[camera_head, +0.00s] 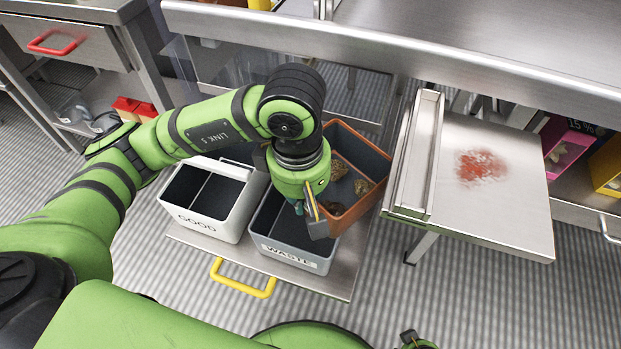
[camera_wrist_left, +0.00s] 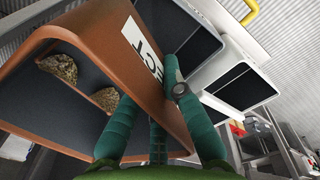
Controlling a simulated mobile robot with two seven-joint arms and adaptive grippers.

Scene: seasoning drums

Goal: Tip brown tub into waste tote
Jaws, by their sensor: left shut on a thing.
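The brown tub (camera_head: 354,213) has a dark grey inside and several brown lumps on its floor. It is at the right of the grey waste tote (camera_head: 290,262), close to its right side. My left gripper (camera_head: 312,212) is shut on the tub's wall at the side toward the totes. In the left wrist view the gripper (camera_wrist_left: 150,88) has its green fingers on either side of the brown wall (camera_wrist_left: 125,60), beside a white label. I cannot tell how far the tub is lifted or tilted. The waste tote's visible inside looks empty. My right gripper is not in view.
A white tote (camera_head: 203,222) marked GOOD stands left of the waste tote. Both are on a pull-out metal shelf with a yellow handle (camera_head: 243,278). A metal table (camera_head: 500,215) with a red stain is at the right. A steel counter edge (camera_head: 400,62) runs behind.

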